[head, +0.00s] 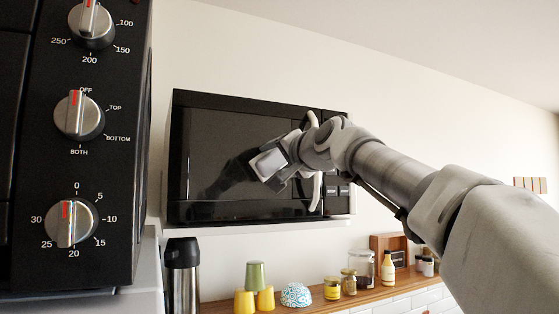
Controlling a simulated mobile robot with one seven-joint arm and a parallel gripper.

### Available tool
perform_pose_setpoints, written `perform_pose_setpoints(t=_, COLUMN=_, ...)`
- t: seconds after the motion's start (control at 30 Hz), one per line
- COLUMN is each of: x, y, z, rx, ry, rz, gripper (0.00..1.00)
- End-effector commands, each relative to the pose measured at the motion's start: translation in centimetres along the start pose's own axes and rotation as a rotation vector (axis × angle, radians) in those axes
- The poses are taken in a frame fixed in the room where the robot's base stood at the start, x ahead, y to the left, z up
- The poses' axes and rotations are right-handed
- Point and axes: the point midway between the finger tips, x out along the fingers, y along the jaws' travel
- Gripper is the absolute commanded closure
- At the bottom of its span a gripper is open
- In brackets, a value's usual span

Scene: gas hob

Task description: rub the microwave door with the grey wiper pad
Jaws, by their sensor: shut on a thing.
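The black microwave is mounted on the wall in the middle of the head view, with its dark glass door (222,140) closed and its pale curved handle (316,190) at the door's right side. My gripper (283,161) is in front of the right part of the door, beside the handle. It is shut on the grey wiper pad (269,163), a light grey block at its tip. A dark reflection of the gripper shows in the glass to the left of the pad. I cannot tell whether the pad touches the glass. My wrist hides part of the handle and control panel.
A black oven panel with knobs (79,117) stands close on the left. Below the microwave, a wooden shelf (350,304) carries cups, a patterned bowl (296,294), jars and bottles. A dark flask (182,275) stands at lower left. Wall above the microwave is clear.

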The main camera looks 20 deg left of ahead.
Motion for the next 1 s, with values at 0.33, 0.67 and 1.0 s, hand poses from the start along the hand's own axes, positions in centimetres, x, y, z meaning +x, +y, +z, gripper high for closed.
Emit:
perform_pose_setpoints(t=0.33, x=0.1, y=-2.1, z=2.6, rx=0.000, ry=-0.005, rz=-0.002, gripper=0.77)
perform_pose_setpoints(t=0.67, x=0.1, y=-3.0, z=3.6, rx=0.000, ry=-0.005, rz=-0.003, gripper=0.77)
perform_pose_setpoints(t=1.0, x=0.0, y=-4.6, z=6.1, rx=-0.001, ry=-0.005, rz=-0.004, gripper=0.77)
